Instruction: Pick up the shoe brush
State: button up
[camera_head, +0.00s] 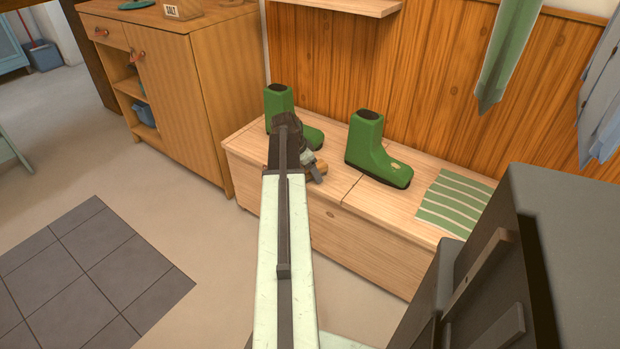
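A small tan-brown wooden piece (321,168), which looks like the shoe brush, lies on or just above the bench top between the two green boots. Most of it is hidden behind my gripper. My arm reaches forward over the bench, and my gripper (313,167) is right at this piece, with grey finger parts on its near and far sides. I cannot tell whether the fingers touch it or are closed on it.
The wooden bench (335,228) carries a left green boot (279,100), close behind my gripper, a right green boot (372,150) and a green striped cloth (455,201). A wooden cabinet (190,95) stands at left. Floor at left is clear around a dark tiled mat (95,275).

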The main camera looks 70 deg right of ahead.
jog(key=shift+f, duration=0.1)
dwell(0.3)
grip_shut()
